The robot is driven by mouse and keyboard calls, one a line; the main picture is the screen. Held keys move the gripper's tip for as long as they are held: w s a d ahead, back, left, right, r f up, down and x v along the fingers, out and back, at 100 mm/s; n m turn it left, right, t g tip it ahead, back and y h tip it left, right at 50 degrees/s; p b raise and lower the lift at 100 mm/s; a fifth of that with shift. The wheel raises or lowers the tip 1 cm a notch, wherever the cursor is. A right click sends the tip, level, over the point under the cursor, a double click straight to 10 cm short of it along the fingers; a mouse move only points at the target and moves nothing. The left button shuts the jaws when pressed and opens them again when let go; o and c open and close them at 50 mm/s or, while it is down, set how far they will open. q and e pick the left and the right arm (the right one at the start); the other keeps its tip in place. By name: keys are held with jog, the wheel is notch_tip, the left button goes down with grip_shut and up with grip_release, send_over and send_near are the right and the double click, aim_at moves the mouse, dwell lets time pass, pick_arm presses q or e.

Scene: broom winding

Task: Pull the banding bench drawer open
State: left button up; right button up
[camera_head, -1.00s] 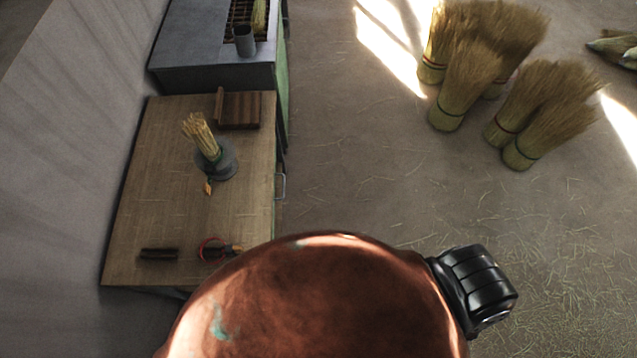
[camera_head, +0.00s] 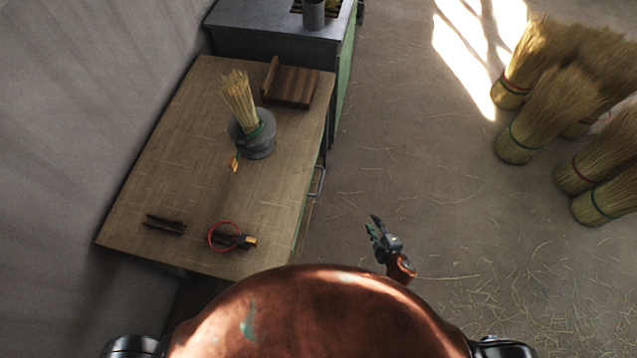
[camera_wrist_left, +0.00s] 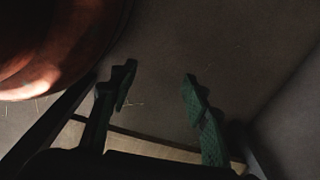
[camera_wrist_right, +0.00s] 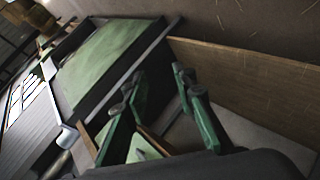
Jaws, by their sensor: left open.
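The banding bench (camera_head: 190,125) has a wooden top and stands at left in the head view. A metal drawer handle (camera_head: 318,181) sticks out from its right side, beside a thin strip of green front (camera_head: 301,222). The drawer looks shut, though its front is mostly hidden from above. My right gripper (camera_head: 376,228) is right of and nearer than the handle, apart from it. Its fingers (camera_wrist_right: 160,86) stand apart and empty in the right wrist view. My left gripper (camera_wrist_left: 158,82) is open and empty in the left wrist view, and hidden in the head view.
A grey-topped cabinet (camera_head: 270,40) adjoins behind.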

jog(key=w+a+r+n+t+y+b, duration=0.2)
jog(key=w+a+r+n+b, duration=0.25)
jog(key=a, duration=0.25)
jog(key=n+y+b, duration=0.4)
jog(key=n+b, duration=0.1)
jog(key=n, duration=0.1)
send_near(321, 182)
jog(key=w+a+f, duration=0.1)
jog(key=w+f, duration=0.1)
pick_arm(q)
jog(key=shift+g, duration=0.4)
jog(key=shift+w+d+f+b, duration=0.2)
jog(key=shift+w+f, duration=0.5)
jog(key=shift+f, duration=0.05)
jog(key=shift+w+d+f+b, duration=0.15)
jog(key=shift+w+f, duration=0.5)
jog(key=shift+f, duration=0.05)
pick_arm(e)
jog(key=shift+t, duration=0.3)
jog(key=shift+r+x, duration=0.15)
jog(key=shift+x, duration=1.8)
jog(key=shift+r+x, duration=0.2)
jog(key=shift+x, duration=1.75)
jog(key=shift+a, duration=0.1)
jog(key=shift+c, duration=0.4)
grip_shut()
